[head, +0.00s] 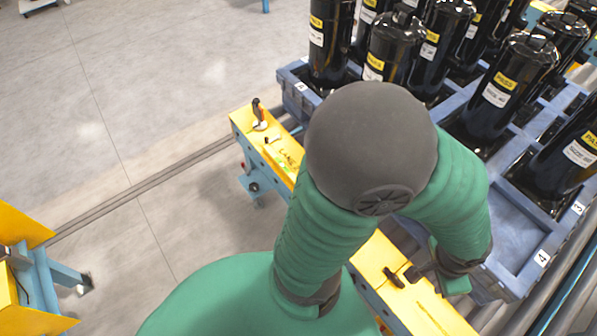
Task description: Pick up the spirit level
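My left arm comes up from the bottom, bends at a large grey joint and reaches down to the right. My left gripper (412,274) is low over the near part of a yellow beam (360,262). Its dark fingers are small and partly hidden by the arm, so I cannot tell whether they are open or shut. A small dark piece (393,278) shows on the beam beside the fingers; I cannot tell what it is. I cannot make out the spirit level for certain. My arm covers the middle of the beam. My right gripper is not in view.
A tool with a black and orange handle (259,112) is at the beam's far end. A blue pallet (508,222) with several black compressors (507,85) stands right of the beam. Another yellow and blue frame (35,275) is at lower left. The grey floor (150,100) between is clear.

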